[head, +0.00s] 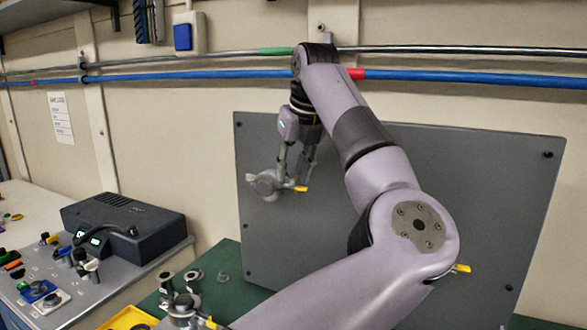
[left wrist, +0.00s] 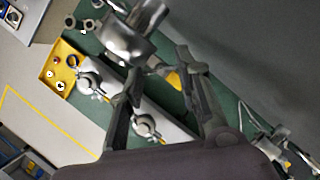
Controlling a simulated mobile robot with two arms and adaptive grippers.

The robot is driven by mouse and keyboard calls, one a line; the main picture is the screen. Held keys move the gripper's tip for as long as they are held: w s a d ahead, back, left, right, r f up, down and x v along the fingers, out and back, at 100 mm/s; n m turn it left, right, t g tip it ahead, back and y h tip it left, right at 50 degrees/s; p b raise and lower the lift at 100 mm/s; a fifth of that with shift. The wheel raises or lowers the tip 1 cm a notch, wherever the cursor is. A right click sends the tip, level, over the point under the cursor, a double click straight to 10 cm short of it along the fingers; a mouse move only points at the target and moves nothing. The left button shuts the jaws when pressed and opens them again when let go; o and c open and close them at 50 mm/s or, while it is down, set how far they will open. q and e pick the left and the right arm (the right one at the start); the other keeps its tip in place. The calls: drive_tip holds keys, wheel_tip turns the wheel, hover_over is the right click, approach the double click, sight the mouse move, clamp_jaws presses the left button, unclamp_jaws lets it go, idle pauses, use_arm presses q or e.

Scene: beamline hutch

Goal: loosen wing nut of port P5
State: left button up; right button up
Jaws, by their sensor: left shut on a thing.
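A grey panel (head: 490,185) stands upright behind the bench. A round metal port with a clamp (head: 264,184) sticks out from its left part, with a yellow wing nut (head: 299,188) at its right side. I can read no port label. My left gripper (head: 291,180) reaches down to the wing nut from above and is shut on it. In the left wrist view the metal port (left wrist: 128,38) is just beyond the fingertips, and a yellow part (left wrist: 173,79) shows between the fingers. My right gripper is not in view.
My left arm hides much of the panel; a yellow tip (head: 462,268) shows beside its elbow. A dark grey box (head: 125,225) stands at left. Metal clamp fittings (head: 182,305) and a yellow tray (head: 125,318) are on the green bench (head: 228,258).

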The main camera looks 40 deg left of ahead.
use_arm(q)
drive_tip(key=c, duration=0.4)
drive_tip(key=shift+o, duration=0.2)
drive_tip(key=n+p, duration=0.1)
drive_tip(key=n+g+p, duration=0.1)
drive_tip(key=p, duration=0.1)
drive_tip(key=shift+w+r+n, duration=0.15)
drive_tip(key=shift+r+n, duration=0.1)
drive_tip(key=shift+n, duration=0.05)
drive_tip(key=n+g+p, duration=0.1)
drive_tip(key=n+p, duration=0.1)
drive_tip(key=shift+w+f+n+p, duration=0.1)
drive_tip(key=shift+n+p, duration=0.2)
drive_tip(key=shift+p, duration=0.1)
drive_tip(key=shift+f+n+g+p, duration=0.1)
drive_tip(key=shift+n+g+p, duration=0.3)
drive_tip(key=shift+n+p, duration=0.3)
drive_tip(key=shift+f, duration=0.1)
